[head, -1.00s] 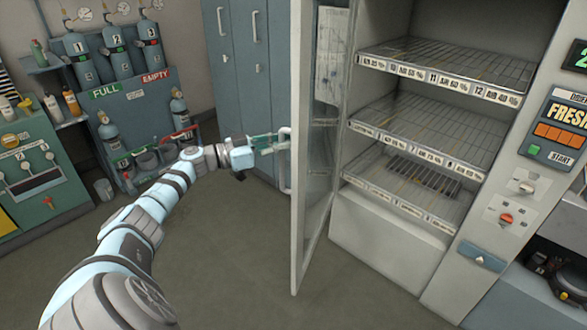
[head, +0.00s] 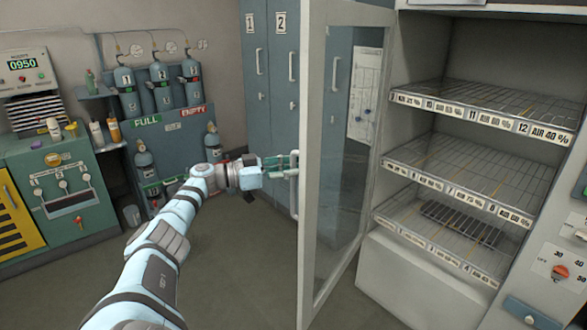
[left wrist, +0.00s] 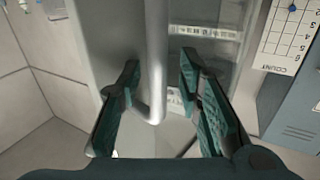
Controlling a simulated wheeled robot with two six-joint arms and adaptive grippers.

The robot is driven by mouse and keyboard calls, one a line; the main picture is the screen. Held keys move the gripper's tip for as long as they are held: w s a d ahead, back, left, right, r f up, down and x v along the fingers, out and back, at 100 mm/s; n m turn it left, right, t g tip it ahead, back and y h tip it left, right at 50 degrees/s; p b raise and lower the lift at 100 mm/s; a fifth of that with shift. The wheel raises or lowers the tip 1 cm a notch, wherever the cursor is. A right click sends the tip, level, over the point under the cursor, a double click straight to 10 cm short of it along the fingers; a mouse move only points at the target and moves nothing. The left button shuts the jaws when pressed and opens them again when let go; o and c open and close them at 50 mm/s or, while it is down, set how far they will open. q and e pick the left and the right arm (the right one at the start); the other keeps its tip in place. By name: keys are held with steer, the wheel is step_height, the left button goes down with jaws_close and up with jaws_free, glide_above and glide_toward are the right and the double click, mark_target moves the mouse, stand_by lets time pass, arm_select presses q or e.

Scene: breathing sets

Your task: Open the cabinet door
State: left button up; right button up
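The cabinet (head: 425,268) has a tall door with a pale frame (head: 312,130) and a glass pane. The door stands wide open, swung out to the left, and the wire shelves inside are exposed. Its upright bar handle (head: 294,205) is on the door's left face. My left gripper (head: 286,166) is at the handle. In the left wrist view, the handle bar (left wrist: 156,45) runs between the two green fingers of my left gripper (left wrist: 159,65). The fingers are spread, with a gap on each side of the bar. My right gripper is not in view.
Blue-grey lockers (head: 273,75) stand behind the door. A gas-cylinder rack (head: 170,150) and a green console (head: 70,185) line the left wall. The floor (head: 245,265) around my left arm is clear. A control panel with knobs (head: 560,272) is at right.

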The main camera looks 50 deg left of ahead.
arm_select(q)
steer(key=v, duration=1.2)
steer(key=shift+c, duration=0.3)
